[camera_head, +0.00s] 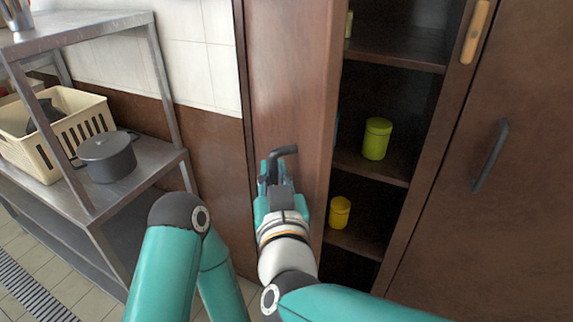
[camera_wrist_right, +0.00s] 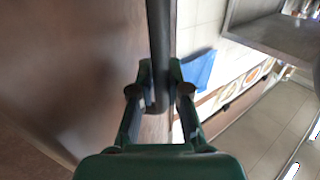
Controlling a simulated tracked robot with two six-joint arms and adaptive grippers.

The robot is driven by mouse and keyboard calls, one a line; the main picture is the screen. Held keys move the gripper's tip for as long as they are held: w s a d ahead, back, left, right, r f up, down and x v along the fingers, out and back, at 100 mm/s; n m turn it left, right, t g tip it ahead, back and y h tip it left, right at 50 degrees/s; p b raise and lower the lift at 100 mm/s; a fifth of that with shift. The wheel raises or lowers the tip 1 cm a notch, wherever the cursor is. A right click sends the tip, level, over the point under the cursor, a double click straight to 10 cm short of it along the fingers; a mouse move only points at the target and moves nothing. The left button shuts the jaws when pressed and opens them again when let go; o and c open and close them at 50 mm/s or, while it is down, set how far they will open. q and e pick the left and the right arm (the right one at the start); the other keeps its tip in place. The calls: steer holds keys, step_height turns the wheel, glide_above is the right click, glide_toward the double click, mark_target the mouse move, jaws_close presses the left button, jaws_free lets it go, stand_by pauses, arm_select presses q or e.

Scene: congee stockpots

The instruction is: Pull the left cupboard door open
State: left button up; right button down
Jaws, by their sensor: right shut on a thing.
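The left cupboard door (camera_head: 290,75) is brown and stands swung open, and the shelves of the cupboard (camera_head: 370,168) show to its right. My right gripper (camera_head: 279,172) is shut on the door's dark bar handle (camera_head: 285,151). In the right wrist view the handle (camera_wrist_right: 158,50) runs down between the two fingers of the right gripper (camera_wrist_right: 160,98). The door panel (camera_wrist_right: 95,70) fills the left of that view. My left arm shows at the lower left of the head view, but its gripper is not in view.
The right cupboard door (camera_head: 470,230) is closed, with its own handle (camera_head: 490,156). A green canister (camera_head: 377,138) and a yellow one (camera_head: 339,212) stand on the shelves. A metal rack (camera_head: 160,155) at left holds a cream basket (camera_head: 88,120) and a grey pot (camera_head: 107,157).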

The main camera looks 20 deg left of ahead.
steer(key=shift+s+a, duration=0.1)
steer(key=shift+a, duration=0.1)
steer(key=shift+r, duration=0.1)
steer(key=c, duration=1.1)
jaws_free()
steer(key=shift+c, duration=0.2)
